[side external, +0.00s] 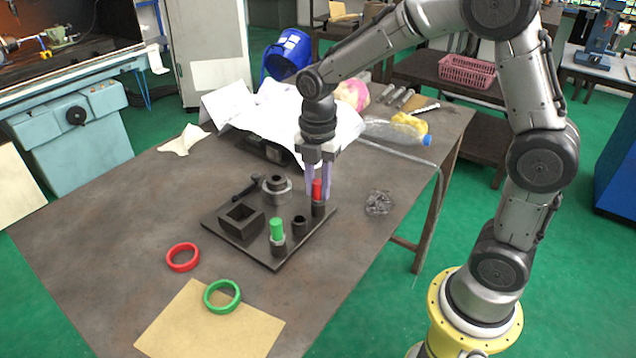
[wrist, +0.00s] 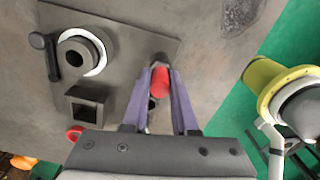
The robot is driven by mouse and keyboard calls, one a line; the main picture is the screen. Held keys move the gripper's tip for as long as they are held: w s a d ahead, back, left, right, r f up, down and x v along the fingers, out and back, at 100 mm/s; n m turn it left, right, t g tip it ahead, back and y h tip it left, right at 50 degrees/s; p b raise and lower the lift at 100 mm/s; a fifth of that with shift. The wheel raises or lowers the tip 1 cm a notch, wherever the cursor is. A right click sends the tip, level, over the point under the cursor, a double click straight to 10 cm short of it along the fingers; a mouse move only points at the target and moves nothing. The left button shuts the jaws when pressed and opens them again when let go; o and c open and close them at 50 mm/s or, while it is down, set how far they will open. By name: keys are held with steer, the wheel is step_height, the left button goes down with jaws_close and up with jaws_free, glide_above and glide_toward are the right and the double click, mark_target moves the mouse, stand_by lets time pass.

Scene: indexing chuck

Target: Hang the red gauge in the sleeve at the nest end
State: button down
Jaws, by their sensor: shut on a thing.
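The red gauge (side external: 317,189) is upright between the fingers of my gripper (side external: 321,192), which is shut on it. Its lower end meets the mouth of the dark sleeve (side external: 318,208) at the plate's right corner; I cannot tell how deep it sits. In the wrist view the red gauge (wrist: 160,83) shows end-on between the fingertips (wrist: 160,75). The middle sleeve (side external: 299,226) looks empty. A green gauge (side external: 277,229) stands in the front sleeve (side external: 278,246). The square nest (side external: 240,223) is an open dark box left of the sleeves.
The round chuck (side external: 277,188) with its handle (side external: 246,187) stands behind the nest on the dark base plate (side external: 262,259). A red ring (side external: 183,257) and a green ring (side external: 222,296) lie in front. A crumpled dark piece (side external: 379,202) lies right of the plate. Papers and a bottle lie behind.

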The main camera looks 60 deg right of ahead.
steer(key=shift+f, duration=0.25)
steer(key=c, duration=0.6)
jaws_free()
steer(key=shift+r, duration=0.1)
step_height(320, 180, up, 14)
steer(key=shift+f, duration=0.15)
